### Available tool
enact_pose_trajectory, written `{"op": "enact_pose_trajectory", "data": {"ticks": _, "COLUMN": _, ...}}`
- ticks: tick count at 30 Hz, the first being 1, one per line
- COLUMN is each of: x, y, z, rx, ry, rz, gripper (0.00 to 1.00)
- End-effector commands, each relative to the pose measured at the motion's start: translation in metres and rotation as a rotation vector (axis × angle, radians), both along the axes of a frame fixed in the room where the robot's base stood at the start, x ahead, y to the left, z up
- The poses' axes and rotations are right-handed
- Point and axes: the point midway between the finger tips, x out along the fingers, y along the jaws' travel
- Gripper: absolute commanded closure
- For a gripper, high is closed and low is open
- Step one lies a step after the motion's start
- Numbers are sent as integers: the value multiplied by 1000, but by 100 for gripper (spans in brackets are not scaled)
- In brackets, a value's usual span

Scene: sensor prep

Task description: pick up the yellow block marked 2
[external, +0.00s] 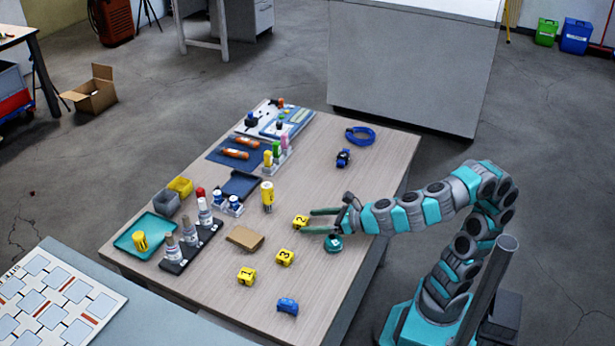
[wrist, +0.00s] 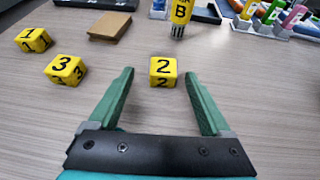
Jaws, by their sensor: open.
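The yellow block marked 2 (external: 300,222) stands on the wooden table, right of its middle. In the wrist view the block marked 2 (wrist: 163,72) is just ahead of my gripper, between the lines of the two fingers. My gripper (external: 314,221) is open and low over the table, its fingertips pointing at the block. In the wrist view the green fingers of my gripper (wrist: 160,75) are spread apart with nothing held. The block marked 3 (wrist: 66,70) and the block marked 1 (wrist: 34,40) lie to the left, apart from the block marked 2.
A yellow cylinder marked B (wrist: 181,14) stands behind the block. A brown cardboard piece (external: 245,238) lies to the left. A blue object (external: 288,306) is near the front edge. Bare tabletop surrounds the block.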

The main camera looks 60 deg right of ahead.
Motion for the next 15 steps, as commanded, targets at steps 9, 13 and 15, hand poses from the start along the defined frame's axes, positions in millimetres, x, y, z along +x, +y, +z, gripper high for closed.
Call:
{"op": "enact_pose_trajectory", "data": {"ticks": 9, "x": 32, "y": -4, "z": -14, "rx": -2, "ry": 0, "rz": -5, "gripper": 18}}
{"op": "enact_pose_trajectory", "data": {"ticks": 13, "x": 39, "y": -3, "z": -17, "rx": -1, "ry": 1, "rz": -3, "gripper": 18}}
{"op": "enact_pose_trajectory", "data": {"ticks": 15, "x": 40, "y": -2, "z": -17, "rx": 0, "ry": 1, "rz": 0, "gripper": 18}}
